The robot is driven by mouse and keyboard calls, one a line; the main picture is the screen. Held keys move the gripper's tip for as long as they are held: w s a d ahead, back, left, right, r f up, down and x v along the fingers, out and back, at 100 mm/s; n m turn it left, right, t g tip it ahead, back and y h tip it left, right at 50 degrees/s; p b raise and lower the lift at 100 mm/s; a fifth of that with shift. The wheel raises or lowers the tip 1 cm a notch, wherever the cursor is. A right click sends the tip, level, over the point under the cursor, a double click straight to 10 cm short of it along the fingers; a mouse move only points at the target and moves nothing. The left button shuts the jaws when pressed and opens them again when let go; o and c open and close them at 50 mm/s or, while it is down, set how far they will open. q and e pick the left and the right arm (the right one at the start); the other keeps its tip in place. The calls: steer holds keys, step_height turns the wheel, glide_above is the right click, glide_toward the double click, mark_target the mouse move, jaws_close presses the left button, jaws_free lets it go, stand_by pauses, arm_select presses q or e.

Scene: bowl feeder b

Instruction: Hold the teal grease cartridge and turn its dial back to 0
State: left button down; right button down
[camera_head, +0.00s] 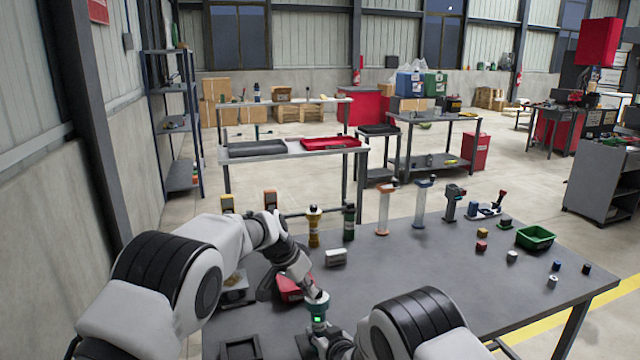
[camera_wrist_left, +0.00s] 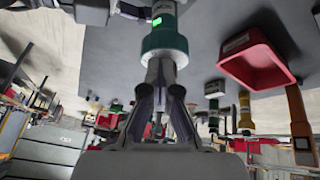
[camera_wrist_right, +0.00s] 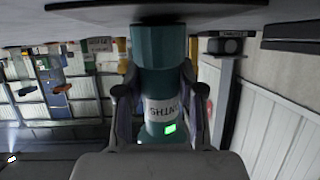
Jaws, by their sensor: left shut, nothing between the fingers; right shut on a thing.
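The teal grease cartridge (camera_head: 318,308) stands roughly upright at the front of the table, with a small lit green display whose reading is too small to tell. My right gripper (camera_wrist_right: 158,105) is shut around its body, and the teal body with a white label (camera_wrist_right: 160,110) shows between the fingers. My left gripper (camera_head: 313,294) comes from above, shut and empty, with its fingertips at the cartridge's top end. In the left wrist view the teal cap (camera_wrist_left: 164,42) lies just beyond the closed fingertips; I cannot tell whether they touch it. No dial mark is legible.
A red bin (camera_head: 290,290) lies close left of the cartridge, and a dark square tray (camera_head: 240,347) is at the front left. Several upright tubes and bottles line the back edge. A green bin (camera_head: 535,238) and small blocks are at the right. The table's right middle is clear.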

arm_select(q)
steer(key=shift+w+a+f, duration=0.25)
steer(key=shift+w+a, duration=0.05)
steer(key=shift+a, duration=0.05)
arm_select(e)
steer(key=shift+s+f, duration=0.2)
steer(key=shift+f, duration=0.15)
arm_select(q)
steer(key=shift+s+a, duration=0.1)
stand_by(0.4)
steer(key=shift+s+a, duration=0.15)
steer(key=shift+s, duration=0.05)
step_height(320, 180, up, 6)
steer(key=shift+w+a, duration=0.2)
steer(key=shift+w, duration=0.25)
steer(key=shift+r, duration=0.1)
steer(key=shift+s+d+f, duration=0.15)
steer(key=shift+s+f, duration=0.15)
steer(key=shift+f, duration=0.65)
steer(key=shift+s+d+f, duration=0.15)
steer(key=shift+s+f, duration=0.2)
steer(key=shift+f, duration=0.65)
steer(key=shift+s+d+f, duration=0.15)
steer(key=shift+s+f, duration=0.15)
steer(key=shift+f, duration=0.65)
